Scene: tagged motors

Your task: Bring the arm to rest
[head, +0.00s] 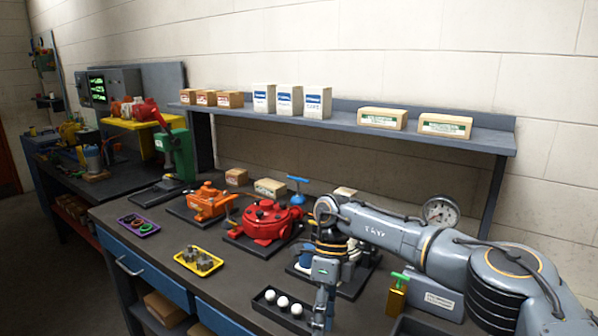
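My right arm comes in from the right over the workbench (110,210) and bends down at its wrist. My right gripper (321,312) points down near the front of the bench, beside the black tray of white balls (262,303). Its fingers are too small and dark to tell open from shut. An orange motor (207,203) and a red motor (266,222) stand on dark plates on the bench. A third unit stands behind my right wrist and is mostly hidden. My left gripper is not in view.
A purple tray (128,229) and a yellow tray (180,264) with small parts lie near the front edge. A green press (178,150) stands at left. A shelf (425,133) with boxes overhangs the back. A gauge (440,211) stands behind my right arm.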

